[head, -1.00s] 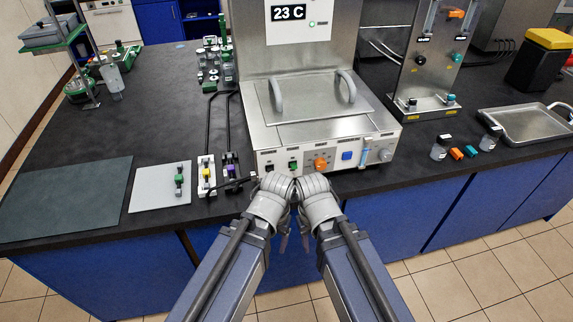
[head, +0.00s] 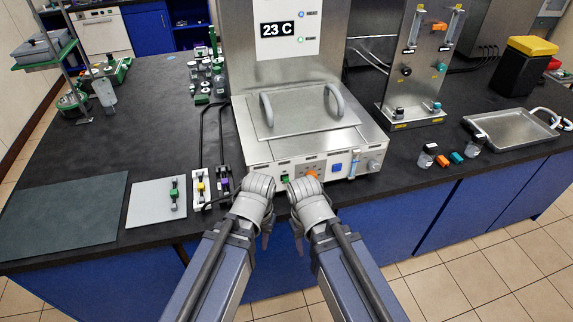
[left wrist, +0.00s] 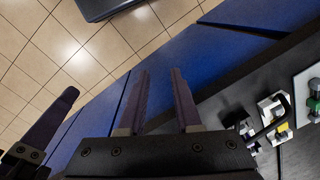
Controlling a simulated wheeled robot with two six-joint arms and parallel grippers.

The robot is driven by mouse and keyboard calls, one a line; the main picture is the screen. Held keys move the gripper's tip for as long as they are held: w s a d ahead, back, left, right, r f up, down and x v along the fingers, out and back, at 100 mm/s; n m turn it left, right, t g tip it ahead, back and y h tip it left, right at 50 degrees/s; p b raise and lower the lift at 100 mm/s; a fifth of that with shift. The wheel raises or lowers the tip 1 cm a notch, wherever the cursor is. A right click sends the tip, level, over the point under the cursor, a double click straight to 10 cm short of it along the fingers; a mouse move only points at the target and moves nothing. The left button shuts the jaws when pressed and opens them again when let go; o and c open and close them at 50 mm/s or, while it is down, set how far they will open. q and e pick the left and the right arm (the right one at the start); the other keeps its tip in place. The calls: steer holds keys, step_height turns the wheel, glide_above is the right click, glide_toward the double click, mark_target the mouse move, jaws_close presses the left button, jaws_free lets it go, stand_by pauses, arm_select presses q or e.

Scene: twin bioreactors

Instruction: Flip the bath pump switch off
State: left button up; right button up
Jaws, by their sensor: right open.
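The steel water bath (head: 300,135) stands at the counter's front edge, with a white control panel (head: 262,168) on its front. The panel carries a green switch (head: 285,179), an orange knob (head: 311,174), a blue button (head: 337,168) and a grey knob (head: 374,165). The labels are too small to read, and my left wrist covers the panel's left end. My left gripper (head: 266,241) points down in front of the counter edge, apart from the panel. Its fingers show open and empty in the left wrist view (left wrist: 159,82). My right gripper (head: 299,246) is beside it, open, also pointing down.
Small clamp-like fixtures (head: 201,188) and a grey mat (head: 157,203) lie left of the bath. A flow-meter stand (head: 415,70), small bottles (head: 427,155) and a metal tray (head: 511,130) stand to the right. Blue cabinet fronts (head: 400,220) drop below the counter edge.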

arm_select(q)
steer(key=shift+n+t+h, duration=0.3)
steer(key=shift+n, duration=0.6)
steer(key=w+a+r+p, duration=0.1)
steer(key=r+p, duration=0.2)
steer(key=r, duration=0.1)
steer(key=w+a+r+p, duration=0.1)
steer(key=a+r+p, duration=0.1)
steer(key=r+p, duration=0.2)
steer(key=w+a+r+p, duration=0.1)
steer(key=a+r+p, duration=0.1)
steer(key=r+p, duration=0.1)
steer(key=shift+w+r, duration=0.25)
steer(key=shift+r, duration=0.4)
jaws_close()
steer(key=w+d+r+n+p, duration=0.2)
steer(key=w+r+p, duration=0.4)
steer(key=w+p, duration=0.1)
steer(key=w+d+n, duration=0.1)
steer(key=w+d, duration=0.2)
steer(key=d, duration=0.2)
steer(key=w+d+n+t, duration=0.1)
steer(key=w+d, duration=0.2)
steer(key=d, duration=0.3)
steer(key=shift+w+b, duration=0.2)
steer(key=shift+b, duration=0.2)
